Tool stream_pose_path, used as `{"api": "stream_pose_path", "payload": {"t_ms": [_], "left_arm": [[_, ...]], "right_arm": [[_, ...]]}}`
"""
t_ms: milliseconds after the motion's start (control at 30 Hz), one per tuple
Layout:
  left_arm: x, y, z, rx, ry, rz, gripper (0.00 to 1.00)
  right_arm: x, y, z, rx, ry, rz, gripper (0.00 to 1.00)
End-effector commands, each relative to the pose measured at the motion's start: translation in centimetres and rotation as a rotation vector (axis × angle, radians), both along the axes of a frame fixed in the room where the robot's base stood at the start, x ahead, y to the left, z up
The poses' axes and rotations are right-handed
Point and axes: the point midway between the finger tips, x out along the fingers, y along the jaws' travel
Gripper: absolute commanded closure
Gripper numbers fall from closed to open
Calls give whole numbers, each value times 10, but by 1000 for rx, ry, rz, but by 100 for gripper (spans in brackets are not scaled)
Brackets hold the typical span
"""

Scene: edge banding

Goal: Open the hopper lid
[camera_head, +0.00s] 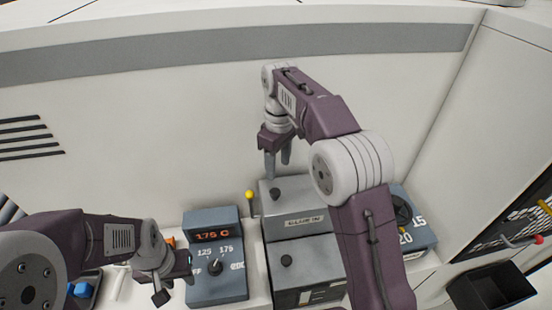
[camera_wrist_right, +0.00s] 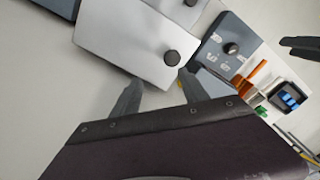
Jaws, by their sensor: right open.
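The hopper is a grey box with a label, and its lid (camera_head: 292,190) is down, with a black knob (camera_head: 275,194) on top. My right gripper (camera_head: 278,167) is open and empty, just behind and above the knob, with its fingers pointing down. In the right wrist view, the fingertips (camera_wrist_right: 160,77) are apart beside the pale lid (camera_wrist_right: 125,35), and the knob (camera_wrist_right: 172,57) is just ahead of them, not between them. My left gripper (camera_head: 175,288) is low at the left, left of the control box, and looks open and empty.
A blue-grey control box (camera_head: 215,258) reading 175 C stands left of the hopper. A second grey unit (camera_head: 310,262) with a black knob is in front of it. A dial box (camera_head: 412,225) is at right. A yellow-tipped lever (camera_head: 250,195) stands beside the hopper. The machine's wall is behind.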

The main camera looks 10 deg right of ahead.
Motion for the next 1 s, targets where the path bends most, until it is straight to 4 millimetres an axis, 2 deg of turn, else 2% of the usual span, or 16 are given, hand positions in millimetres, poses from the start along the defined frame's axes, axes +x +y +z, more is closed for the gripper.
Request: {"api": "stream_pose_path", "payload": {"t_ms": [33,100,267,400,467,800,1000], "left_arm": [[0,0,14,0,1,0,64],[0,0,20,0,1,0,64],[0,0,25,0,1,0,64],[0,0,23,0,1,0,64],[0,0,23,0,1,0,64],[0,0,35,0,1,0,64],[0,0,37,0,1,0,64]], "right_arm": [[-1,3,8,-2,13,6,48],[-1,5,10,-5,23,12,48],[-2,8,13,-5,28,19,48],[-2,8,8,-5,29,19,48],[-3,8,0,-5,31,18,48],[-4,8,-64,-5,31,18,48],[-4,8,-79,-5,28,18,48]]}}
